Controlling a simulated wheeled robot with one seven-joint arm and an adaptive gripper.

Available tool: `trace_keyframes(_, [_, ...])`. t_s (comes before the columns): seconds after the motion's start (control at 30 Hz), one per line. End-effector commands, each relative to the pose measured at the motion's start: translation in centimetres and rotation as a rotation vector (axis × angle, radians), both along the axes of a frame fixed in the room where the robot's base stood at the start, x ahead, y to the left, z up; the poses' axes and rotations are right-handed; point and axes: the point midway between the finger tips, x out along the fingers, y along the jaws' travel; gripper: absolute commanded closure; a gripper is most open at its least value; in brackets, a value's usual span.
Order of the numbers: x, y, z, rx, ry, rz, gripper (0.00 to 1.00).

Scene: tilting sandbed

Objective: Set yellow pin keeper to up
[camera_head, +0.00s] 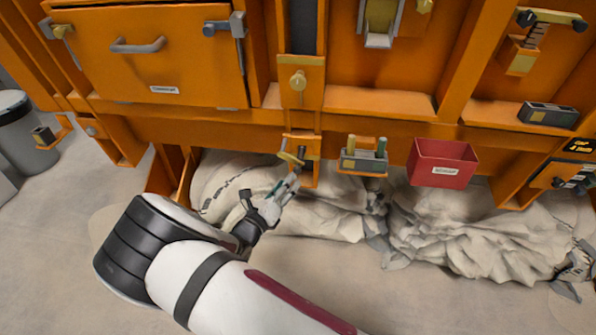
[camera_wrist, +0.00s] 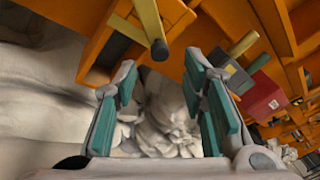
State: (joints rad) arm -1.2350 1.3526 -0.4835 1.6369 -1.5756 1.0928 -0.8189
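The yellow pin keeper (camera_head: 291,158) is a small yellow bar with a dark end on an orange bracket below the cabinet's lower beam. It slants in the head view. In the wrist view I take it to be the yellow bar (camera_wrist: 148,22) with the round dark end, at the top, beyond the fingertips. My gripper (camera_head: 288,184) is just below it in the head view. In the wrist view its teal-padded fingers (camera_wrist: 162,85) are apart with nothing between them. The bar looks apart from the fingers, but I cannot tell the gap exactly.
A grey holder (camera_head: 363,160) with yellow and green pegs and a red bin (camera_head: 442,163) stand to the right of my gripper. The orange cabinet beam (camera_head: 370,131) runs above. Pale crumpled sacks (camera_head: 460,230) lie below. Open floor is at the front.

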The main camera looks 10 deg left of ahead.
Motion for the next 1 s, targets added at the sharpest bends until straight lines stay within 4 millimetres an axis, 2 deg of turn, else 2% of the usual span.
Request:
trace_keyframes(0.03, [1.1, -0.5, -0.1, 0.0, -0.002, -0.004, 0.62])
trace_keyframes(0.2, [4.0, -1.6, 0.0, 0.001, -0.002, -0.003, 0.62])
trace_keyframes(0.4, [6.3, -2.4, 0.0, 0.002, -0.001, -0.002, 0.62])
trace_keyframes(0.6, [7.2, -2.7, 0.0, 0.002, -0.001, -0.001, 0.62])
trace_keyframes(0.83, [7.2, -2.8, 0.0, 0.002, -0.001, -0.001, 0.62])
trace_keyframes(0.87, [7.2, -2.8, 0.0, 0.002, -0.001, -0.001, 0.66])
trace_keyframes(1.0, [7.2, -2.8, 0.0, 0.002, -0.001, -0.001, 0.98])
